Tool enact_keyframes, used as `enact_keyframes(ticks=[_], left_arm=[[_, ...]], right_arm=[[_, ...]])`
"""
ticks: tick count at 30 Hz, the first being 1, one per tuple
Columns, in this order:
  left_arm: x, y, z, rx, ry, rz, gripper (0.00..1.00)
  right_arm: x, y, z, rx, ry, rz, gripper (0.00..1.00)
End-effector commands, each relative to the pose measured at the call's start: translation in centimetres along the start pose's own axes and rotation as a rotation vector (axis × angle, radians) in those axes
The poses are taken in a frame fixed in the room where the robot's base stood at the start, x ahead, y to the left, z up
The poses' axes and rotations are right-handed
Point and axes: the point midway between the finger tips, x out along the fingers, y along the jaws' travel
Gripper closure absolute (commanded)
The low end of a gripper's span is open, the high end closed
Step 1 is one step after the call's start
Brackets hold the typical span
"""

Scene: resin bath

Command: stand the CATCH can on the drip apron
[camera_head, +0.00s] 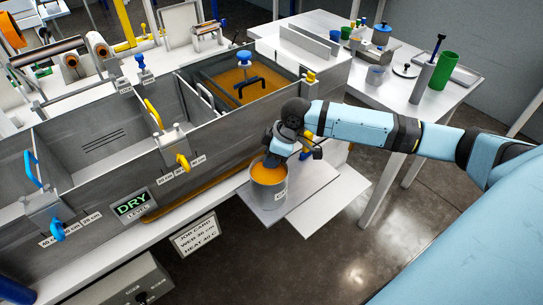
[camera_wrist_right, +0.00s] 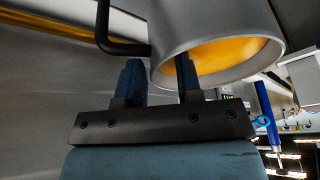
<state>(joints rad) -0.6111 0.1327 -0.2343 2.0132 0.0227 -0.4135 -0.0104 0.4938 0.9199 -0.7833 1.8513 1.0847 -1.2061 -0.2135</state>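The CATCH can (camera_head: 268,191) is a grey cylinder with an orange inside and a small label, too small to read surely. It is upright and appears to stand on the grey drip apron (camera_head: 312,183) beside the tank. My right gripper (camera_head: 275,158) is at its rim, pointing down. In the right wrist view, the fingers (camera_wrist_right: 159,78) stand apart, one outside the can wall (camera_wrist_right: 185,25) and one at the orange opening. A gap shows between them. The can's black handle (camera_wrist_right: 122,47) is close to the outer finger. My left gripper is not in view.
The long grey tank (camera_head: 95,200) runs along the left, with blue and yellow handles and an orange-filled bath (camera_head: 262,88). A white table (camera_head: 430,105) at the right holds cups and a green cylinder (camera_head: 443,70). A pale board (camera_head: 330,205) lies below the apron. Bare floor is in front.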

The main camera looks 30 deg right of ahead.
Motion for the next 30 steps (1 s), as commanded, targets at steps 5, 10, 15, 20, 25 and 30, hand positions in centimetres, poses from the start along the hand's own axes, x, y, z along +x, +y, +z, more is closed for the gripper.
enact_keyframes(ticks=[5,10,15,20,25,30], left_arm=[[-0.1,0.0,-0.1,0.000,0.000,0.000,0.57],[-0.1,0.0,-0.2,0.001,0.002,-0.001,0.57],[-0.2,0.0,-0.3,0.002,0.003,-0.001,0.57],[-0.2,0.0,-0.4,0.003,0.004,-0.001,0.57],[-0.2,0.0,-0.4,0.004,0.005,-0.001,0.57],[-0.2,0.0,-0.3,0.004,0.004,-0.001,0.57]], right_arm=[[-1.8,0.1,0.0,-0.001,0.001,0.004,0.67],[-5.4,0.1,-0.1,-0.002,0.001,0.004,0.67],[-8.9,0.1,0.0,0.000,0.000,0.004,0.67],[-11.1,0.1,0.0,0.000,0.001,0.002,0.67],[-12.0,0.1,-0.1,0.000,0.001,0.001,0.67],[-12.1,0.0,-0.1,0.000,0.001,0.000,0.67]])
